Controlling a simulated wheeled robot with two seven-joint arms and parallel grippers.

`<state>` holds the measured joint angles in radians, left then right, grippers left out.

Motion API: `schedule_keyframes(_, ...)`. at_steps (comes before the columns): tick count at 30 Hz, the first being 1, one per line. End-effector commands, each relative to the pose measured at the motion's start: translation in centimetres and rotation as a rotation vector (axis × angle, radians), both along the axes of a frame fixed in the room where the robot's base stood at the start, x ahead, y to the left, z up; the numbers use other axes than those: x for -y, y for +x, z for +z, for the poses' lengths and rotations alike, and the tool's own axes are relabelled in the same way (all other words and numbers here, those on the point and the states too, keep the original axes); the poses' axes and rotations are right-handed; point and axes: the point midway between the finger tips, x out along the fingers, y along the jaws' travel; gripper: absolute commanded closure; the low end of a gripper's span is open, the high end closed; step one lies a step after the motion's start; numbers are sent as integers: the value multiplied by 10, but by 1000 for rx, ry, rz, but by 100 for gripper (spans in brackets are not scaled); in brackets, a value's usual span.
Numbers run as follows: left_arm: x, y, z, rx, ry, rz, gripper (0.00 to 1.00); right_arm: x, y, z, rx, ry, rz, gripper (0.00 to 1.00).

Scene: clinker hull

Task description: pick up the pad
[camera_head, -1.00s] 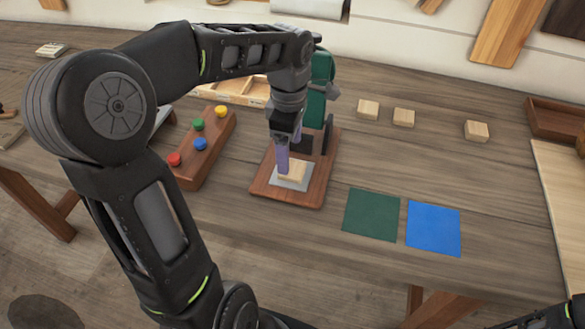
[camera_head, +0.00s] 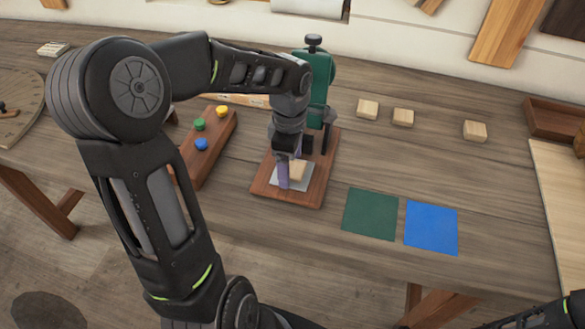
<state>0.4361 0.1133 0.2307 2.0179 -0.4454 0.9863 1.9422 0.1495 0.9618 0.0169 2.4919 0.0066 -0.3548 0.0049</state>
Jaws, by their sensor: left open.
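A small pale wooden block (camera_head: 299,171), which may be the pad, sits on a light metal plate (camera_head: 304,182) on the brown wooden base of a green press (camera_head: 318,90). My left gripper (camera_head: 290,178) is open, with its purple fingers pointing down at the block. One finger stands in front of the block's left side; the other is mostly hidden, so I cannot tell whether they touch it. A dark green square (camera_head: 370,214) and a blue square (camera_head: 431,228) lie flat on the table to the right. My right gripper is not in view.
A wooden bar (camera_head: 219,145) with green, yellow and blue knobs stands left of the press. Several pale blocks, among them one block (camera_head: 475,130), lie at the back right. A brown tray (camera_head: 552,118) is at the far right. Table around the squares is clear.

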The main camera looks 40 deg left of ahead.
Motion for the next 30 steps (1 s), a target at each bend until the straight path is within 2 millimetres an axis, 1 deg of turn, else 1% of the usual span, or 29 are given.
schedule_keyframes(10, 0, 0, 0, 0, 0, 0, 22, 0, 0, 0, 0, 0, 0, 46)
schedule_keyframes(30, 0, 0, 0, 0, 0, 0, 77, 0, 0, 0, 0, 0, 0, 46)
